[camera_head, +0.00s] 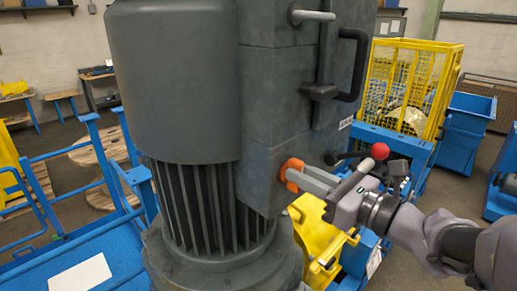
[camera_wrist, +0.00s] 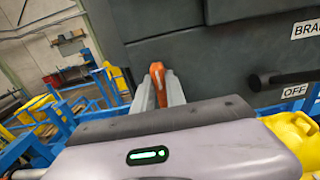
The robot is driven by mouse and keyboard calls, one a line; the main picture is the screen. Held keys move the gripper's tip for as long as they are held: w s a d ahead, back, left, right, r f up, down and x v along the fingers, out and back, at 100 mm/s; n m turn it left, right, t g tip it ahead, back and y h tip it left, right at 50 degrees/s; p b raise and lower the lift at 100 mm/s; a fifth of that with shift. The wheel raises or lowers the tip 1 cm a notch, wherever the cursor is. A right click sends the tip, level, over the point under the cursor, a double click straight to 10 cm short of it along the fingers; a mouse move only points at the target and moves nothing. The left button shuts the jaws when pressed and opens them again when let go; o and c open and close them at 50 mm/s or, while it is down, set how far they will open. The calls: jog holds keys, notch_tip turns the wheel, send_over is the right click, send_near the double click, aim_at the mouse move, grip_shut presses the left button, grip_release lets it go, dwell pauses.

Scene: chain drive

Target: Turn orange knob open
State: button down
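The orange knob (camera_head: 291,164) sits low on the side face of the dark grey machine housing (camera_head: 270,110). My gripper (camera_head: 303,177) reaches it from the right, with its grey fingers at the knob. In the wrist view the orange knob (camera_wrist: 157,78) stands upright between the two fingers of my gripper (camera_wrist: 158,92). The fingers lie close along both sides of it, with little or no gap visible. Part of the knob is hidden behind the fingers in the head view.
An "OFF" label (camera_wrist: 294,91) is at right in the wrist view. A yellow cage (camera_head: 415,80) stands behind. Blue railings (camera_head: 60,200) are at left.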

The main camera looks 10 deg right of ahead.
jog(key=shift+f+b, duration=0.1)
jog(key=shift+b, duration=0.2)
jog(key=shift+w+d+f+m+b, duration=0.15)
jog(key=shift+m+b, duration=0.35)
jog(key=shift+m, duration=2.45)
jog(key=shift+w+d+f+m+b, duration=0.15)
jog(key=shift+m+b, duration=0.3)
jog(key=shift+m, duration=2.55)
jog(key=shift+w+d+f+m+b, duration=0.15)
jog(key=shift+m+b, duration=0.35)
jog(key=shift+m, duration=2.45)
jog(key=shift+s, duration=0.1)
jog(key=c, duration=1.4)
grip_release()
jog(key=shift+o, duration=0.2)
